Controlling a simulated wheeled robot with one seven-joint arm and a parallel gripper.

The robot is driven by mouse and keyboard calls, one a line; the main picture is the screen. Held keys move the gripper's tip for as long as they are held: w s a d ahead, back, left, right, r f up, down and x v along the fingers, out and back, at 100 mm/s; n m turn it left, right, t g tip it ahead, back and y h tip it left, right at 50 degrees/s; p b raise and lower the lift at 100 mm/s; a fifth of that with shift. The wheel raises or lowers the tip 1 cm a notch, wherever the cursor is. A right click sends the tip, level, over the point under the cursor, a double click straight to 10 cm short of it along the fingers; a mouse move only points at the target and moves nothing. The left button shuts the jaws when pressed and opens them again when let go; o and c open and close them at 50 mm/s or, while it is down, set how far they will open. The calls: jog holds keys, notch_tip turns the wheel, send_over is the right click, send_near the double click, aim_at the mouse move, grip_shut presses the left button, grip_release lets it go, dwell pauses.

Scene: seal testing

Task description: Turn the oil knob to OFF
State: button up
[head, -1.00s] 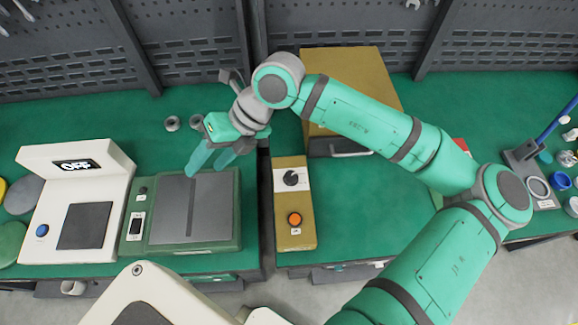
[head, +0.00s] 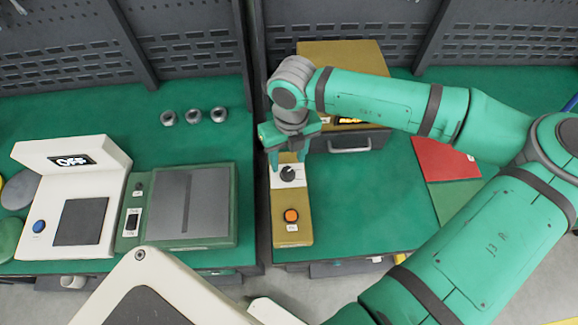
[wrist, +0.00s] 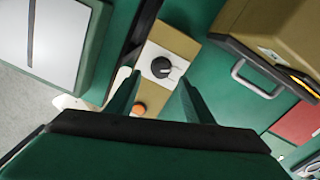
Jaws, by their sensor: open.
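The oil knob (head: 288,174) is a small black dial on a white plate, on a tan control box (head: 292,207) with an orange button (head: 291,216) nearer the front. In the wrist view the knob (wrist: 161,67) shows between and beyond my two fingers, with a light pointer mark toward its right side. My gripper (head: 288,163) is open and empty, pointing down just behind and above the knob, and I see no contact. In the wrist view the gripper (wrist: 153,98) has its fingers spread either side of the box. The knob's labels are too small to read.
A tan cabinet (head: 345,60) with a grey handle (head: 349,144) stands behind right. To the left are a green device (head: 222,230) and a white device (head: 100,157) whose display reads OFF. Several metal nuts (head: 193,116) lie behind them. A red mat (head: 442,160) lies right.

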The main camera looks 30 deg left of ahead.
aim_at(288, 171)
jog(key=shift+f, duration=2.6)
jog(key=shift+d, duration=0.1)
jog(key=shift+c, duration=0.5)
jog(key=c, duration=0.9)
